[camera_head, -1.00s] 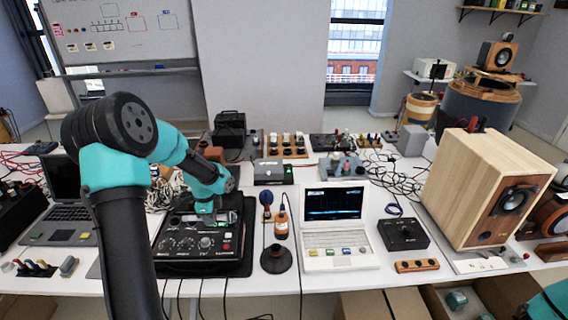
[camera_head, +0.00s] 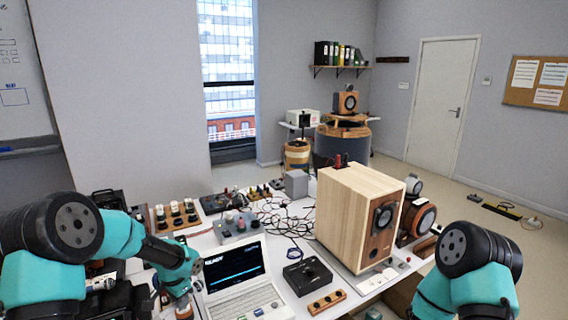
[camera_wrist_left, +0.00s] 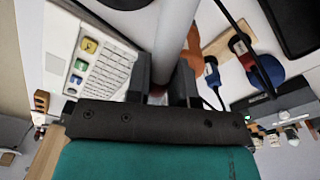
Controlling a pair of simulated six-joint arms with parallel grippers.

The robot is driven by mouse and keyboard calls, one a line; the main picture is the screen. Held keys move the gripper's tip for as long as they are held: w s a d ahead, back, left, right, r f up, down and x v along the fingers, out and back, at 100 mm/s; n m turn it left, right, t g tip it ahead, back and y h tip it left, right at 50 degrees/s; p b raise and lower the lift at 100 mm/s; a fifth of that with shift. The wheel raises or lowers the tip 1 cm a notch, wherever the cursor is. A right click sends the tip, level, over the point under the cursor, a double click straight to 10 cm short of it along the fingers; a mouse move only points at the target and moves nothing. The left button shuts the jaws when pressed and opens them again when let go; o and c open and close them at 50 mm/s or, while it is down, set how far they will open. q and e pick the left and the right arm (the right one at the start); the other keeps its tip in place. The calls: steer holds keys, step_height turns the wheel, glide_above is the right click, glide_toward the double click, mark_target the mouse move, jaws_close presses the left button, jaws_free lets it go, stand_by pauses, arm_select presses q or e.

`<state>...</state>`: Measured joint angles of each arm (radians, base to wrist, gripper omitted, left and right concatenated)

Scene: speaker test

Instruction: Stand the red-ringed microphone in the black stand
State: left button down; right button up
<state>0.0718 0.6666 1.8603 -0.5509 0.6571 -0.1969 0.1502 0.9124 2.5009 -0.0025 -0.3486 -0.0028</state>
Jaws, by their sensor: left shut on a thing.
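My left gripper (camera_head: 184,298) is low at the left of the white laptop in the head view. In the left wrist view, its two fingers (camera_wrist_left: 160,82) are shut on a pale grey shaft, seemingly the microphone (camera_wrist_left: 175,35), which runs up out of the frame. A little red shows between the fingers; a full ring is not visible. A dark rounded shape (camera_wrist_left: 124,3) at the top edge of the wrist view may be the black stand's base, but I cannot tell. The stand does not show in the head view. My right arm is at the lower right there, its gripper out of frame.
The white laptop (camera_head: 234,272) stands beside my left gripper. A black box with a knob (camera_head: 307,274), an orange strip (camera_head: 326,302) and a wooden speaker (camera_head: 345,215) are to its right. Blue-headed items (camera_wrist_left: 266,75) and cables lie near the fingers.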

arm_select(q)
steer(key=w+d+n, duration=0.1)
steer(key=d, duration=0.3)
steer(key=d+f+n, duration=0.1)
steer(key=d, duration=0.3)
steer(key=w+d+f, duration=0.1)
steer(key=d, duration=0.3)
steer(key=shift+w+d+f+n, duration=0.15)
steer(key=shift+w+d+n, duration=0.15)
steer(key=shift+n, duration=0.1)
steer(key=d+f+n, duration=0.1)
steer(key=d, duration=0.3)
steer(key=d+f+n, duration=0.1)
steer(key=d, duration=0.4)
steer(key=d+n, duration=0.1)
steer(key=d, duration=0.4)
steer(key=shift+s+d+f+n, duration=0.15)
steer(key=shift+s+f+n, duration=0.05)
steer(key=shift+f+n, duration=0.2)
